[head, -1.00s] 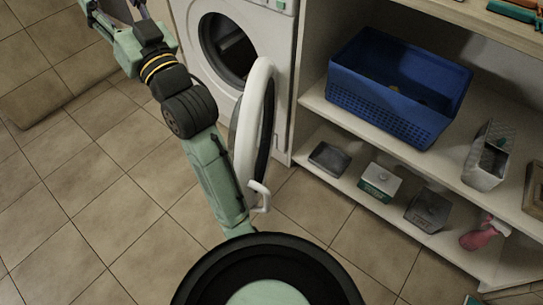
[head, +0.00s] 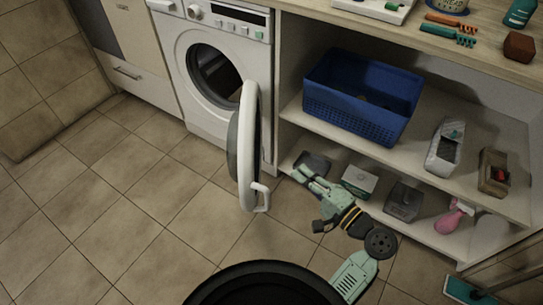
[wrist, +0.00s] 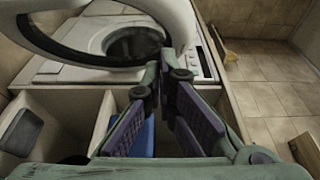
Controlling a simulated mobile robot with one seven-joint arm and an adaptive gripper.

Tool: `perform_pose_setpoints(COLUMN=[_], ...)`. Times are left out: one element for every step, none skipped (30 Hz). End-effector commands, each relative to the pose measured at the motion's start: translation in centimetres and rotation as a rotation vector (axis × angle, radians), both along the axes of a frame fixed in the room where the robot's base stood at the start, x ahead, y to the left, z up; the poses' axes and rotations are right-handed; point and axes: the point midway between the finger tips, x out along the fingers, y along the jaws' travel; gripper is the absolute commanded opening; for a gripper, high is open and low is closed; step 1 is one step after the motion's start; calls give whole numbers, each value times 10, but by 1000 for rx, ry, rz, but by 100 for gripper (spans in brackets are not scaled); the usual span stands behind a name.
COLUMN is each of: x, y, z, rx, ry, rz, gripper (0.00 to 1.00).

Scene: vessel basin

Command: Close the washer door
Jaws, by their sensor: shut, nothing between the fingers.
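The washer (head: 222,45) stands at the back, white, with a round dark opening (head: 214,75). Its door (head: 247,140), a white ring with dark glass, is open and sticks out toward me, with a white handle (head: 262,198) on its edge. My gripper (head: 302,174) is right of the door, apart from it, in front of the lower shelf. In the wrist view my gripper (wrist: 168,72) is shut and empty. There the door (wrist: 95,58) crosses the upper left, beyond the fingertips, in front of the washer opening (wrist: 133,45). I cannot tell the exact gap between fingers and door.
A shelf unit (head: 440,190) on the right holds a blue basket (head: 360,105), scales (head: 403,202) and a pink spray bottle (head: 454,216). My arm is close to its lower shelf. Tiled floor (head: 130,200) left of the door is clear.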

Motion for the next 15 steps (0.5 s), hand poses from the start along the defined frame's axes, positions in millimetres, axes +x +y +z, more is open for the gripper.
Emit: perform_pose_setpoints(x=[2,4,8,11,15,21,26,32,38,44,49,56,61,67,73], y=[2,4,8,10,13,18,21,26,32,36,39,45,49,53,57], z=[1,1,1,2,2,2,3,3,3,4,4,3,3,4,3], rx=[5,6,6,6,5,4,4,4,3,3,3,3,1,3,3], ry=[0,-1,-1,-1,-1,-1,-1,-2,-2,-2,-2,-2,-2,-2,-2], rz=[3,4,6,5,6,6,5,7,7,6,6,6,5,6,5], gripper=[0,0,0,0,0,0,0,0,0,0,0,0,0,0,0])
